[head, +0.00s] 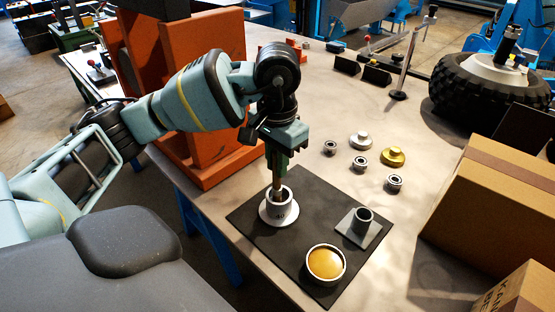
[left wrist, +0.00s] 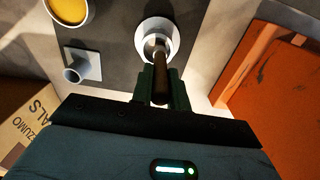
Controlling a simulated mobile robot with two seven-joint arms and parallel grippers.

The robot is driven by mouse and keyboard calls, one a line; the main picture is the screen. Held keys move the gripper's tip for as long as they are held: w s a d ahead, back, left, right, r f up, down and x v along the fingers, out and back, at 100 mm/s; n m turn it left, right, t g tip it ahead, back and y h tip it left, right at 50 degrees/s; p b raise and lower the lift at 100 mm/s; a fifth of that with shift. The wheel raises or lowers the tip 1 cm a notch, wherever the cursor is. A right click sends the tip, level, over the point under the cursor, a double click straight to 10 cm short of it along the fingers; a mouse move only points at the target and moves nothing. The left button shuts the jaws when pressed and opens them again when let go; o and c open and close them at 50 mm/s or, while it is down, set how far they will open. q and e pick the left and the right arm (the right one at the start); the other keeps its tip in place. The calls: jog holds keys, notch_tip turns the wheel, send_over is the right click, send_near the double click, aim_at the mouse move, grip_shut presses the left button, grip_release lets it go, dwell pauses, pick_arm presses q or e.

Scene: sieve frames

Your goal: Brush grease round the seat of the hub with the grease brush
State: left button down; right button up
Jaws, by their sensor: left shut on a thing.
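The hub (head: 283,213), a pale cylinder with a round flange, stands upright on the dark mat (head: 310,192). It also shows in the left wrist view (left wrist: 150,27). My left gripper (head: 277,172) is above the hub, shut on the grease brush (head: 276,187), which points down. The brush's brown handle shows between the fingers in the left wrist view (left wrist: 160,88). Its lower end goes into the hub's mouth; the bristles are hidden, so contact with the seat cannot be told. A round tin of amber grease (head: 326,263) is at the mat's front. My right gripper is out of view.
A grey tube on a square plate (head: 372,238) stands right of the hub. Several small metal rings and a brass part (head: 392,157) lie behind the mat. An orange angle block (head: 213,160) rises at left. Cardboard boxes (head: 500,205) and a tyre (head: 487,90) are at right.

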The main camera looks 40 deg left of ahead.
pick_arm(q)
jog(key=shift+s+d, duration=0.25)
jog(key=shift+s, duration=0.05)
dwell(0.5)
jog(key=shift+w+d, duration=0.1)
jog(key=shift+d, duration=0.1)
dwell(0.4)
jog(key=shift+w+d, duration=0.15)
jog(key=shift+w, duration=0.05)
jog(key=shift+w+b, duration=0.25)
jog(key=shift+b, duration=0.05)
dwell(0.5)
jog(key=shift+a, duration=0.25)
